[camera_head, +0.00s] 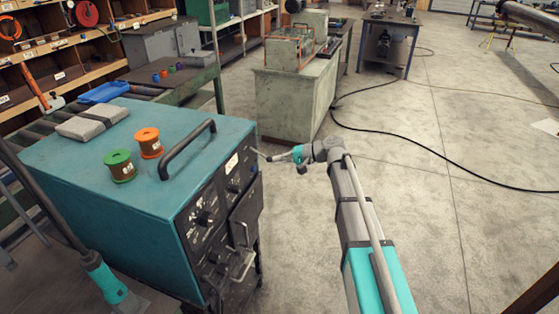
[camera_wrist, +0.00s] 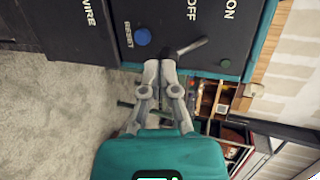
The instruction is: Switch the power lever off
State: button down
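The power lever (camera_wrist: 188,47) is a dark handle on the black front panel (camera_wrist: 95,30) of a teal cabinet (camera_head: 120,200). In the wrist view it slants with its free end to the right, below the printed OFF and ON words. A blue RESET button (camera_wrist: 142,36) and a small green spot (camera_wrist: 225,63) are on the same panel. My gripper (camera_wrist: 159,64) has its two fingers together, with nothing visible between them. Its tips are just below the lever's base; I cannot tell whether they touch it. In the head view my gripper (camera_head: 269,158) is at the cabinet's right side.
An orange spool (camera_head: 148,143), a green spool (camera_head: 120,165), and a black handle (camera_head: 187,148) are on the cabinet top. A grey-green cabinet (camera_head: 290,105) stands behind. A black cable (camera_head: 430,150) crosses the open concrete floor at right.

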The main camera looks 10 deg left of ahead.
jog(key=shift+r, duration=0.15)
jog(key=shift+r+p, duration=0.7)
jog(key=shift+p, duration=0.15)
jog(key=shift+d, duration=0.1)
dwell(0.3)
jog(key=f+p+v, duration=0.1)
jog(key=p+v, duration=0.1)
jog(key=v, duration=1.1)
jog(key=shift+d+f+p, duration=0.3)
jog(key=shift+d, duration=0.3)
jog(key=shift+s, duration=0.1)
jog(key=s+d+f+h, duration=0.6)
jog(key=s+d+h, duration=0.1)
jog(key=s, duration=0.4)
jog(key=s+d+f+n+h, duration=0.1)
jog(key=s+d+f+h, duration=0.5)
jog(key=s, duration=0.5)
jog(key=shift+d+f+h, duration=0.25)
jog(key=shift+d+h, duration=0.35)
jog(key=shift+d, duration=0.1)
